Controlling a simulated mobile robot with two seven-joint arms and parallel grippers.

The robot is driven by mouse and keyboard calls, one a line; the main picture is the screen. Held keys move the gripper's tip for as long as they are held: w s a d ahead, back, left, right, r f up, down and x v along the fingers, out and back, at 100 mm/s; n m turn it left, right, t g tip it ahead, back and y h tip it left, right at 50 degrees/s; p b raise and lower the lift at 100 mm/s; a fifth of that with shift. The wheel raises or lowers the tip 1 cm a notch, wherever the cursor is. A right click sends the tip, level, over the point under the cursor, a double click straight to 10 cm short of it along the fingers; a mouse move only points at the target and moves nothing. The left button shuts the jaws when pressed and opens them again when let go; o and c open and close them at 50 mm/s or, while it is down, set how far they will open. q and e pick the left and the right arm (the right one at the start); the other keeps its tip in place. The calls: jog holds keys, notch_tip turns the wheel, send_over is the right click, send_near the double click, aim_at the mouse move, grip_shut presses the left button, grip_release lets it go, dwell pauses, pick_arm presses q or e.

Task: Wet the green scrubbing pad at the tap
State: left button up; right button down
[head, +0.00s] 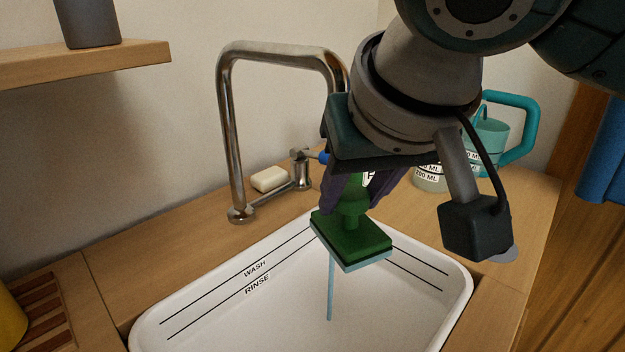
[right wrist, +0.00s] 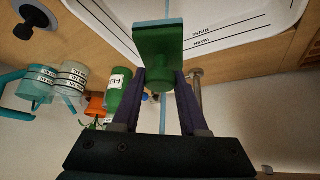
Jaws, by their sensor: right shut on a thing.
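The green scrubbing pad (head: 350,240), a square block with a knob handle and a pale blue layer beneath, hangs slightly tilted above the basin. My right gripper (head: 352,198) is shut on its green knob; the right wrist view shows both dark purple fingers (right wrist: 158,84) on either side of it. The chrome tap (head: 228,130) arches behind, its outlet hidden by my right arm. A thin blue water stream (head: 330,290) runs from under the pad into the white basin (head: 215,300). It also shows above and below the pad in the right wrist view (right wrist: 163,118). My left gripper is out of view.
Soap (head: 270,179) lies by the tap's lever (head: 303,170). A green bottle (right wrist: 117,92) shows in the right wrist view. A wooden rack (head: 42,315) is at left.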

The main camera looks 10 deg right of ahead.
aim_at(382, 234)
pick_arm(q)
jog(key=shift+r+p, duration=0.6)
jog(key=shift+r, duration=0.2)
pick_arm(e)
jog(key=shift+s+d+r, duration=0.2)
jog(key=shift+s+d, duration=0.25)
jog(key=shift+s, duration=0.2)
pick_arm(q)
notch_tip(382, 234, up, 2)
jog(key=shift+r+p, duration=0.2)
jog(key=shift+p, duration=1.05)
pick_arm(e)
jog(key=s+d, duration=0.2)
jog(key=s, duration=0.1)
jog(key=shift+s, duration=0.1)
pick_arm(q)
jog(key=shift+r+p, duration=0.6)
pick_arm(e)
jog(key=shift+s+d+f, duration=0.1)
jog(key=shift+s+d, duration=0.25)
jog(key=shift+s, duration=0.2)
jog(key=shift+s+d+f, duration=0.1)
jog(key=shift+s+d, duration=0.2)
jog(key=shift+s, duration=0.2)
